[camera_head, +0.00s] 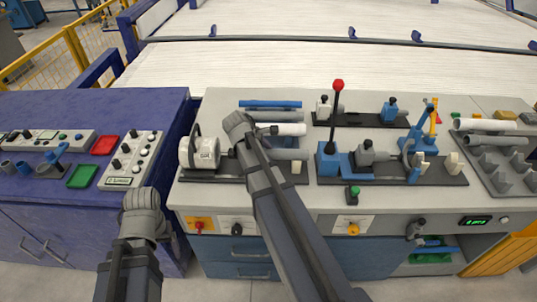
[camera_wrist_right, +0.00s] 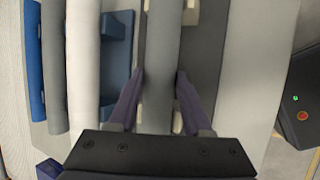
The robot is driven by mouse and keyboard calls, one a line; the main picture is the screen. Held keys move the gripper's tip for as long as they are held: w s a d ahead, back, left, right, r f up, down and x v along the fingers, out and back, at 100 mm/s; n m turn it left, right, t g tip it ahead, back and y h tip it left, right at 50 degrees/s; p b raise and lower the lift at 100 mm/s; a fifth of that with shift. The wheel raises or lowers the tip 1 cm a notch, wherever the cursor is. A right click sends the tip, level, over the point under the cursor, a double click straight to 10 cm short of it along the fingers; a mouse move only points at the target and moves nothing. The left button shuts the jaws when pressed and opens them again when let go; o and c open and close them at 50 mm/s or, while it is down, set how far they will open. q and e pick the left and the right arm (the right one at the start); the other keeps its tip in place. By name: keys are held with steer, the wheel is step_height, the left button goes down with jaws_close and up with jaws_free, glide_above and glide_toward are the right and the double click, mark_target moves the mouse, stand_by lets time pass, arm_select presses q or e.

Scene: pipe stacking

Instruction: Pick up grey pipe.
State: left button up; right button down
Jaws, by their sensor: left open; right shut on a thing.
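The grey pipe (camera_head: 291,154) lies along a dark plate at the front of the pipe group. In the right wrist view the grey pipe (camera_wrist_right: 164,45) runs between the fingers of my right gripper (camera_wrist_right: 158,88), which is shut on it. Pale supports show beside the pipe, and I cannot tell whether it is clear of them. In the head view my right arm hides the pipe's left part and the fingers. My left gripper (camera_head: 147,208) is open and empty at the lower left, in front of the purple cabinet, its fingertips hard to make out.
A white pipe (camera_head: 290,129), another grey pipe (camera_wrist_right: 54,65) and a blue pipe (camera_head: 270,103) lie behind the held one. A white-and-grey machine (camera_head: 199,153) stands to the left. A red-knobbed lever (camera_head: 338,86) rises to the right. A rack (camera_head: 500,180) with pipes is far right.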

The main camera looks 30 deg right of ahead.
mark_target(267, 152)
step_height(267, 152, up, 10)
steer(key=p, duration=1)
